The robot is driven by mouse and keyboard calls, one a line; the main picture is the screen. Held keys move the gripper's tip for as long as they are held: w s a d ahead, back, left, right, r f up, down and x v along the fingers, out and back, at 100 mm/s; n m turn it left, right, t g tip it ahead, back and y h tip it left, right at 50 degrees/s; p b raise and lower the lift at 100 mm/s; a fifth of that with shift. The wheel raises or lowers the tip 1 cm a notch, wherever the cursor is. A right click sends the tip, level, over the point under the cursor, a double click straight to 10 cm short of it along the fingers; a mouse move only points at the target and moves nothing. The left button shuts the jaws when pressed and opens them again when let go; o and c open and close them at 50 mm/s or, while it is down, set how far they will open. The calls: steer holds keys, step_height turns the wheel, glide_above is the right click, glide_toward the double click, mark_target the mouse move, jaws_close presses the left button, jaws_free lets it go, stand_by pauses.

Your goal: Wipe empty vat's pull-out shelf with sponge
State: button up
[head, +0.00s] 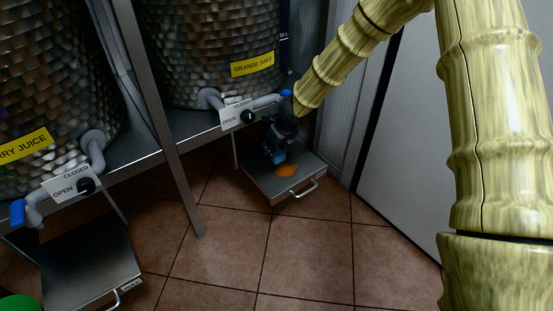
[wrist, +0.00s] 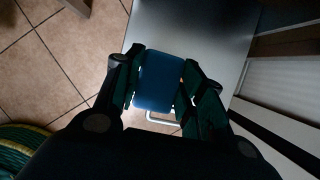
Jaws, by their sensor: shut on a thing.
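My gripper (head: 278,147) is shut on a blue sponge (wrist: 158,82), which sits between its dark fingers in the wrist view. In the head view only a small bit of the sponge (head: 279,158) shows. It is over the grey metal pull-out shelf (head: 306,168) below the orange juice vat (head: 215,45). An orange stain (head: 288,170) lies on this shelf, just in front of the sponge. I cannot tell whether the sponge touches the metal. The shelf (wrist: 192,25) fills much of the wrist view. I cannot see which vat is empty.
A second vat (head: 50,95), its label partly cut off, stands at left above another pull-out shelf (head: 85,265). Taps with open/closed signs (head: 237,115) overhang the shelves. A metal post (head: 172,120) stands between them. A pale panel (head: 400,130) is at right. The tiled floor in front is clear.

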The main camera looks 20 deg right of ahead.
steer(key=shift+w+d+f+b, duration=0.25)
steer(key=shift+f, duration=0.4)
steer(key=shift+w+d+f+b, duration=0.2)
steer(key=shift+d+f+b, duration=0.05)
steer(key=shift+f, duration=0.4)
step_height(320, 180, down, 6)
steer(key=b, duration=0.6)
steer(key=shift+r, duration=0.1)
steer(key=shift+f+b, duration=0.7)
steer(key=shift+f, duration=0.25)
steer(key=shift+d+r, duration=0.1)
steer(key=shift+w+d+p, duration=0.1)
steer(key=shift+d+p, duration=0.1)
steer(key=shift+p, duration=0.3)
steer(key=d+p, duration=0.2)
steer(key=p, duration=0.1)
steer(key=shift+w+d+r, duration=0.15)
steer(key=shift+w, duration=0.25)
steer(key=shift+w+d, duration=0.1)
steer(key=shift+d, duration=0.15)
